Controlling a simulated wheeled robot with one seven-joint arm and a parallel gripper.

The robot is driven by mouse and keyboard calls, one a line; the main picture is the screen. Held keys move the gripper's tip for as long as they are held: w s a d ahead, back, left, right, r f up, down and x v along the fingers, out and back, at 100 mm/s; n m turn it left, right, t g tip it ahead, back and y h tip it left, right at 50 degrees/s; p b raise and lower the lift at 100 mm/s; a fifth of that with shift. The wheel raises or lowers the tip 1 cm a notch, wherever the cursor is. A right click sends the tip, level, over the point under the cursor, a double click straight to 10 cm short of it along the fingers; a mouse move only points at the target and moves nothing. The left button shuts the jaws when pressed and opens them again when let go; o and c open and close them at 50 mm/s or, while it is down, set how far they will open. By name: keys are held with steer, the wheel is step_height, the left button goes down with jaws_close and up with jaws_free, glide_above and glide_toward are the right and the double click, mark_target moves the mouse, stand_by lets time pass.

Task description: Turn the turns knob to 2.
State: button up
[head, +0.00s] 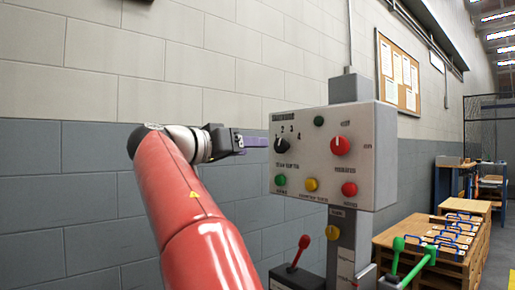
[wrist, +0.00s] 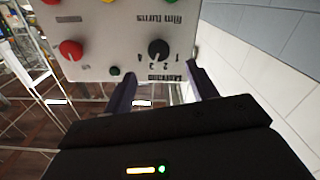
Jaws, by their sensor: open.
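The black turns knob (head: 282,145) is at the upper left of the grey control box's face, with the numbers 1 to 4 around its top. It also shows upside down in the wrist view (wrist: 158,50), uncovered. Its pointer is too small to read surely. My gripper (head: 262,141) is beside the box's left part in the head view, its purple fingers pointing toward the knob. In the wrist view my open gripper (wrist: 161,73) has its fingers spread to either side of the knob's line, empty. Whether they touch the panel is unclear.
The control box (head: 310,165) also carries a red knob (head: 340,145), a green button (head: 280,181), a yellow button (head: 311,184) and a red button (head: 349,189). A wooden bench stands at right.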

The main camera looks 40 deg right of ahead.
mark_target(279, 146)
steer(key=d, duration=0.5)
steer(key=d+p, duration=0.1)
steer(key=d, duration=0.2)
steer(key=shift+w+r, duration=0.1)
steer(key=shift+w, duration=0.15)
steer(key=shift+a, duration=0.1)
steer(key=c, duration=1)
